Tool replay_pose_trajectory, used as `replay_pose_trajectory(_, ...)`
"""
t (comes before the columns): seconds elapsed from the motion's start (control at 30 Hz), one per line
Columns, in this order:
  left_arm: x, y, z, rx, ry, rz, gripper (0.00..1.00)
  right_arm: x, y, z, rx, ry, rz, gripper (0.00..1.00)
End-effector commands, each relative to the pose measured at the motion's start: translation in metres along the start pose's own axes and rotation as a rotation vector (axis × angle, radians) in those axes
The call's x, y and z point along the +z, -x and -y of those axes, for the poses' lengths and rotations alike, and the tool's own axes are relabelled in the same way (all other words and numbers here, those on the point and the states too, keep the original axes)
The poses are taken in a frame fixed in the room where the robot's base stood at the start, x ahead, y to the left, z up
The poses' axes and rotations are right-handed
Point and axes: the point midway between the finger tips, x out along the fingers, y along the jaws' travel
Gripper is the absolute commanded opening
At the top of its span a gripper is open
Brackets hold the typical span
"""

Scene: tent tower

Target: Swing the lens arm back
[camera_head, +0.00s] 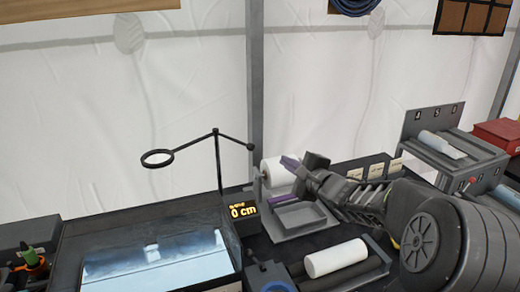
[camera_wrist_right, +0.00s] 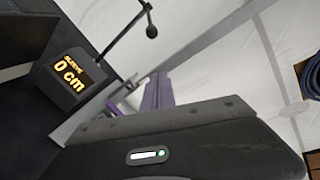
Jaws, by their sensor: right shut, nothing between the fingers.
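The lens arm (camera_head: 190,143) is a thin black rod on an upright post, with a round lens ring (camera_head: 158,158) at its left end and a dark knob (camera_head: 251,147) at its right end. In the right wrist view the knob (camera_wrist_right: 151,31) shows beyond the purple fingers (camera_wrist_right: 156,92). My left gripper does not show.
A display box (camera_head: 243,211) reading 0 cm stands at the post's foot. A white roll (camera_head: 278,172) and a grey tray (camera_head: 300,217) are behind and below my right gripper. A white cylinder (camera_head: 336,258) lies in front. A grey labelled rack (camera_head: 440,150) stands at right.

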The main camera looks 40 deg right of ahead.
Motion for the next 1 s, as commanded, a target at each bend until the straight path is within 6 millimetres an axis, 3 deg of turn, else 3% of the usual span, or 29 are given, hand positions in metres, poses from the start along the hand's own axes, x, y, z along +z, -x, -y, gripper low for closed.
replay_pose_trajectory(0.17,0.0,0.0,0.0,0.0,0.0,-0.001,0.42,0.0,-0.004,-0.001,0.001,0.0,0.001,0.0)
replay_pose_trajectory(0.37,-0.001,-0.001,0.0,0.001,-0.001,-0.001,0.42,0.0,-0.025,-0.002,0.002,0.0,0.0,0.0)
replay_pose_trajectory(0.77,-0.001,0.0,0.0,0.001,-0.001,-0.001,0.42,0.001,-0.103,-0.002,0.002,-0.001,0.002,0.0)
replay_pose_trajectory(1.0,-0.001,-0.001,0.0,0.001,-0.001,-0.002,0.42,0.032,-0.09,0.0,0.0,0.001,0.002,0.0)
